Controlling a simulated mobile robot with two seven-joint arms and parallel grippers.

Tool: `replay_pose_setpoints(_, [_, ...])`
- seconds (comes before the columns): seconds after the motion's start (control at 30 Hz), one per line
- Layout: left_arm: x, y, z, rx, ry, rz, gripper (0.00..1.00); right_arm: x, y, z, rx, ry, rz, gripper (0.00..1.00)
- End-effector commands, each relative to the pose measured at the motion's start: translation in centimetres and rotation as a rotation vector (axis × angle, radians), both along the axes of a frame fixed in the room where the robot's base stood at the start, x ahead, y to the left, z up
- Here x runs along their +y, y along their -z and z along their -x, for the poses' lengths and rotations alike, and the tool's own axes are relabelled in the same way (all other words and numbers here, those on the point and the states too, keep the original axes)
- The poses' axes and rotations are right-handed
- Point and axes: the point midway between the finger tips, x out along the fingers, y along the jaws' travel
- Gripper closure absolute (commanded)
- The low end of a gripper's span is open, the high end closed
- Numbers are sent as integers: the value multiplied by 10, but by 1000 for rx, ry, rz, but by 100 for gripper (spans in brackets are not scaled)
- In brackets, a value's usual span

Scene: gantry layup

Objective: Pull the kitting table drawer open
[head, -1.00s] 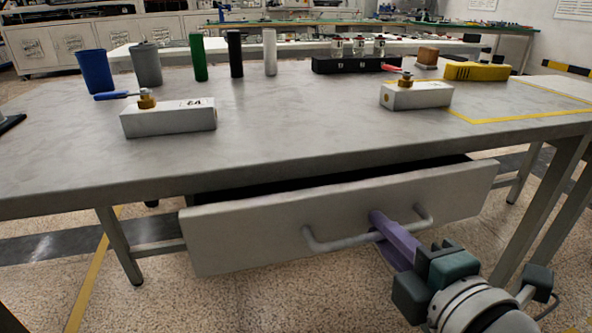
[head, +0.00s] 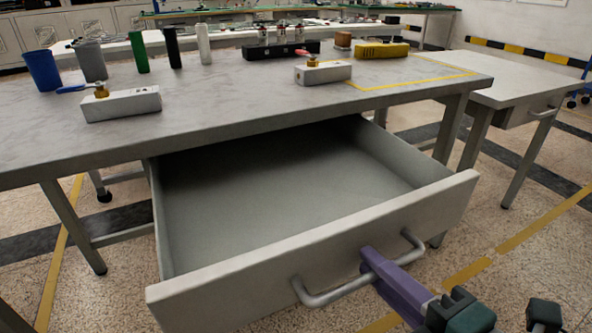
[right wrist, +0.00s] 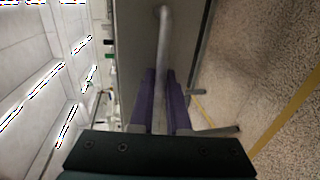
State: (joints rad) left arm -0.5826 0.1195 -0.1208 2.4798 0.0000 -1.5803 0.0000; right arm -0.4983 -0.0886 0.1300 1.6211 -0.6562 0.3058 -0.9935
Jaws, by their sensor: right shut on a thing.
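The kitting table (head: 230,118) has a grey top. Its drawer (head: 300,262) is pulled far out, and its bare, empty inside shows. A metal bar handle (head: 335,293) is fixed across the drawer front. My right gripper (head: 378,268) has purple fingers and is shut on the handle, right of its middle. In the right wrist view the handle bar (right wrist: 163,75) runs between the two purple fingers (right wrist: 160,100). My left gripper is not in view.
On the tabletop stand several cups and cylinders (head: 143,52), two grey blocks with valves (head: 122,104), a black rack (head: 280,50) and a yellow block (head: 382,51). A second table with a drawer (head: 530,80) stands at right. Floor in front is clear.

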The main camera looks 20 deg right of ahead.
Motion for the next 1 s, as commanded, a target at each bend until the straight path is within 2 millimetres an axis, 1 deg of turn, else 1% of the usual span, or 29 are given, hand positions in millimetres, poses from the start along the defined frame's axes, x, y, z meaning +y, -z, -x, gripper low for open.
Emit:
replay_pose_setpoints(0.3, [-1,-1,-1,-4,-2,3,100,-1,0,0,0,2,-1,100])
replay_pose_setpoints(0.33, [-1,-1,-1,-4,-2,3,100,-1,0,0,0,2,-1,84])
replay_pose_setpoints(0.43, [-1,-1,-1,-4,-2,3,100,-1,0,0,0,2,-1,73])
replay_pose_setpoints(0.7, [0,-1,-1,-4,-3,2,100,0,0,2,1,2,-1,73])
replay_pose_setpoints(0.77, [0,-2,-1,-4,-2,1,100,-1,-1,6,3,2,0,73])
replay_pose_setpoints(0.87, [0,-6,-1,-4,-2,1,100,-1,-4,20,5,4,-2,73])
replay_pose_setpoints(1.0, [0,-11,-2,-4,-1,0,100,-2,-10,49,6,3,-1,73])
